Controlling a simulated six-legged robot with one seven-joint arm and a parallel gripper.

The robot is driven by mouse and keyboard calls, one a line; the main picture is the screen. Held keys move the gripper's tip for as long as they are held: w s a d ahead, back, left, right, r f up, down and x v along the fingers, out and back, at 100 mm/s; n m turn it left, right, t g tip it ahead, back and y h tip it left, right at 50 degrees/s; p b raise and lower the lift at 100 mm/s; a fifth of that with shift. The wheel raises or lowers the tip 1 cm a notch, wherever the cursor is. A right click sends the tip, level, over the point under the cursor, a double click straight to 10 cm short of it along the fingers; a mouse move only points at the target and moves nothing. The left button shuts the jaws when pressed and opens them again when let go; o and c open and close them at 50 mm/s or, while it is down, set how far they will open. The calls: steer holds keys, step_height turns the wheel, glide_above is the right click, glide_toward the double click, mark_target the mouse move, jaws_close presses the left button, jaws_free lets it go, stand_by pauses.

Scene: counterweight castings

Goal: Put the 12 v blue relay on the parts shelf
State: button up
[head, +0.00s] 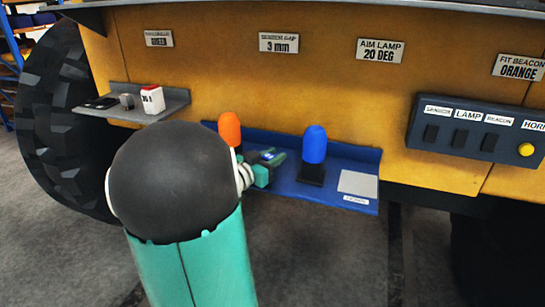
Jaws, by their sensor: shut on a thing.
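My gripper (277,158) is shut above the blue shelf, between the orange beacon and the blue beacon. It is shut on a small blue block with a pale mark (267,155), which looks like the blue relay; its print is too small to read. My arm hides part of the shelf and what lies below the gripper. The blue shelf (285,194) juts from the yellow panel and has a small white label on its front edge that I cannot read. A grey side shelf (178,100) is at the left. I cannot tell which of the two is the parts shelf.
An orange beacon (230,128) and a blue beacon on a black base (314,146) stand on the blue shelf, with a pale grey plate (358,185) at its right. The grey shelf holds a red-and-white box (152,99), a small grey block (127,101) and dark flat pieces (100,102).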

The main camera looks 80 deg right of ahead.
steer(key=o, duration=1)
steer(key=shift+f, duration=0.1)
steer(key=shift+w+a, duration=0.15)
steer(key=v, duration=1.1)
steer(key=shift+w+a, duration=0.1)
steer(key=shift+a, duration=0.25)
